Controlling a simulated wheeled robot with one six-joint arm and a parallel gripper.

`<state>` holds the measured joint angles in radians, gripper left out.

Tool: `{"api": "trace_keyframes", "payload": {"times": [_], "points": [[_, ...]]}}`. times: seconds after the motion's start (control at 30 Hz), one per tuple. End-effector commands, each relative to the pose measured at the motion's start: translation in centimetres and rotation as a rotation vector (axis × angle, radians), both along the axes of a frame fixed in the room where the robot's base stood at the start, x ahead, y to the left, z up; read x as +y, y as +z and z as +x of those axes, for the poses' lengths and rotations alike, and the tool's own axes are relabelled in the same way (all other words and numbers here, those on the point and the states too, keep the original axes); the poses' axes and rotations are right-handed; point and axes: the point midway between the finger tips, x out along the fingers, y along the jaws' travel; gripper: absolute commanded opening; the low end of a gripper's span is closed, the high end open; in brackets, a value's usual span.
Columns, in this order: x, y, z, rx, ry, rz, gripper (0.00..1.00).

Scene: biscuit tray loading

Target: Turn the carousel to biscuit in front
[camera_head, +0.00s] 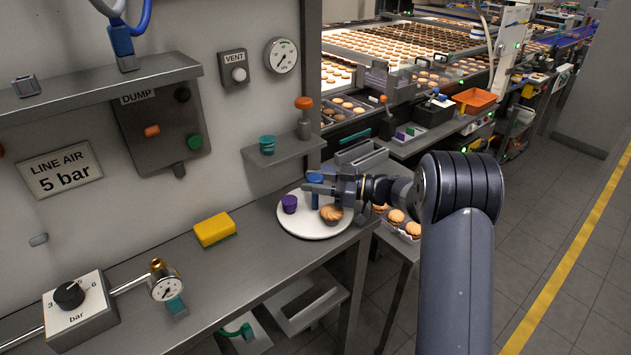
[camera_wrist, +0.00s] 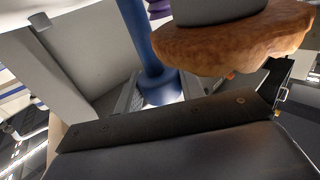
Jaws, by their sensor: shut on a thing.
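The carousel (camera_head: 301,229) is a round white plate on the steel bench with a blue post (camera_head: 315,199) standing up from it. A round brown biscuit (camera_head: 331,214) sits at its right front, and a small purple cup (camera_head: 289,204) at its left. My gripper (camera_head: 316,186) reaches in from the right and is shut on the top of the blue post. In the wrist view the blue post (camera_wrist: 149,45) and the biscuit (camera_wrist: 235,45) show close up, seemingly upside down. The fingertips' contact is partly hidden.
A yellow sponge (camera_head: 214,230) lies on the bench left of the carousel. A small shelf (camera_head: 285,150) with a teal cup and an orange-topped item is on the wall behind. A tray of biscuits (camera_head: 408,232) stands lower at right, partly behind my arm.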

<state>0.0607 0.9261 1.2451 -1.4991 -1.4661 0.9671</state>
Motion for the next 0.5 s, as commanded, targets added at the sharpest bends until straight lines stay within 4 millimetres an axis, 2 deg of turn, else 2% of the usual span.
{"api": "trace_keyframes", "payload": {"times": [0.03,0.3,0.5], "points": [[0.07,0.26,0.03,-0.004,0.001,0.002,0.38],[0.04,0.13,0.02,-0.002,0.0,0.001,0.59],[-0.02,0.07,0.01,-0.001,0.0,0.001,0.59]]}}
